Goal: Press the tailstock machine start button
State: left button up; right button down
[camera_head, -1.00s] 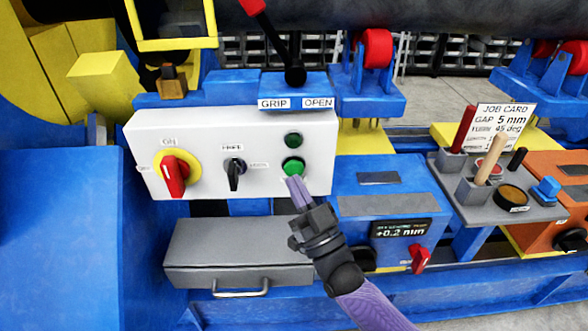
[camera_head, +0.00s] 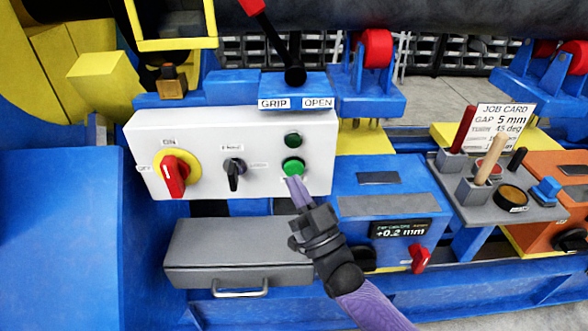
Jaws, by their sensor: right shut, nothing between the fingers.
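A white control panel (camera_head: 210,130) faces me on the blue machine. At its right is a bright green round button (camera_head: 293,166), with a darker green round piece (camera_head: 293,140) above it. My right gripper (camera_head: 296,184) is shut and empty, its fingertips at the lower edge of the green button. I cannot tell whether the tips touch it. The panel also has a red rotary switch on a yellow disc (camera_head: 174,174) and a small black selector knob (camera_head: 235,172). My left gripper is not in view.
A grey box with a handle (camera_head: 238,262) sits below the panel. A blue unit with a display reading +0.2 mm (camera_head: 401,230) stands to the right of my right arm. A black lever (camera_head: 293,55) rises above the panel. A tool tray and job card (camera_head: 503,120) are at right.

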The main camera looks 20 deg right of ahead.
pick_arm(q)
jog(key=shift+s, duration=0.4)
pick_arm(e)
jog(key=shift+w, duration=0.1)
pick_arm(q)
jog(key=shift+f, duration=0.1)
pick_arm(e)
jog(key=shift+w+d, duration=0.15)
jog(key=shift+w, duration=0.15)
pick_arm(q)
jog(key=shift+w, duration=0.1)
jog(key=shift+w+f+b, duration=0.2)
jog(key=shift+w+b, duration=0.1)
jog(key=shift+b, duration=0.05)
pick_arm(e)
jog(key=shift+w, duration=0.15)
